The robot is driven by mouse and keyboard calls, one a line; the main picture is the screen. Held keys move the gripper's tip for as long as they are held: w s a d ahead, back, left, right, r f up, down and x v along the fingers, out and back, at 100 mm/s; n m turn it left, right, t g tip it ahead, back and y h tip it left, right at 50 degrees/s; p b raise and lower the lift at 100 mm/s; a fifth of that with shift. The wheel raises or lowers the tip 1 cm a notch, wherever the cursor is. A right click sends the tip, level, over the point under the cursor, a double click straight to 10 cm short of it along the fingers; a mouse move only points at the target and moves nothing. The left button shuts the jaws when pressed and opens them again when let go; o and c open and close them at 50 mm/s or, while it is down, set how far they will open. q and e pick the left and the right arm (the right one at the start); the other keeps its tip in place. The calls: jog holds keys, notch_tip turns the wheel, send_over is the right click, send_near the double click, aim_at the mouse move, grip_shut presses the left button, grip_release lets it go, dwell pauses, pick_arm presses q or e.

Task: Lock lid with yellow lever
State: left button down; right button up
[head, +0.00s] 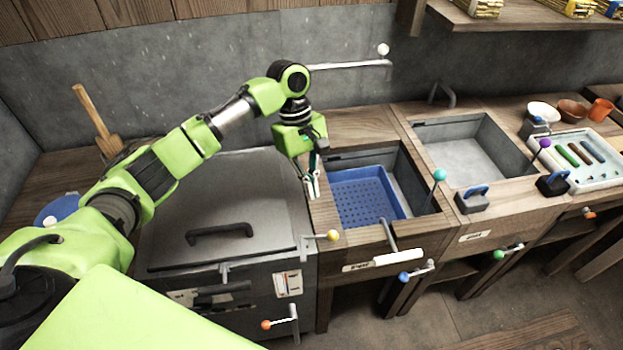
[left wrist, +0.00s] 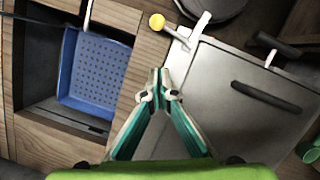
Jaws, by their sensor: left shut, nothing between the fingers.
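The grey lid (head: 262,195) lies flat and closed on the metal box at the left, with a dark bar handle (head: 219,232) on it. The yellow lever (head: 333,235) is a yellow ball on a short metal arm at the lid's front right corner. In the left wrist view the yellow ball (left wrist: 157,21) shows at the top, beside a white bracket at the lid's edge. My left gripper (head: 313,188) is shut and empty, above the wood strip between lid and sink, behind the yellow ball and apart from it. Its closed tips also show in the left wrist view (left wrist: 159,75). My right gripper is not in view.
A blue perforated basket (head: 365,195) sits in the near sink (head: 414,178). A teal-ball lever (head: 440,175) and a white bar (head: 399,257) stand at the counter front. An orange-ball lever (head: 267,325) is low on the box.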

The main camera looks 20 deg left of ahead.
pick_arm(q)
jog(key=x, duration=0.5)
jog(key=shift+s+d+f+p, duration=0.1)
jog(key=shift+f+p, duration=0.2)
jog(key=shift+p, duration=0.05)
jog(key=s+d, duration=0.1)
jog(key=d+p, duration=0.1)
jog(key=shift+s+d+f, duration=0.15)
jog(key=shift+s+d, duration=0.2)
jog(key=shift+d, duration=0.05)
jog(key=shift+s+d+f, duration=0.15)
jog(key=shift+d, duration=0.1)
jog(key=shift+p, duration=0.45)
jog(key=shift+s+d+m+p, duration=0.15)
jog(key=shift+m+p, duration=0.15)
jog(key=shift+m, duration=0.1)
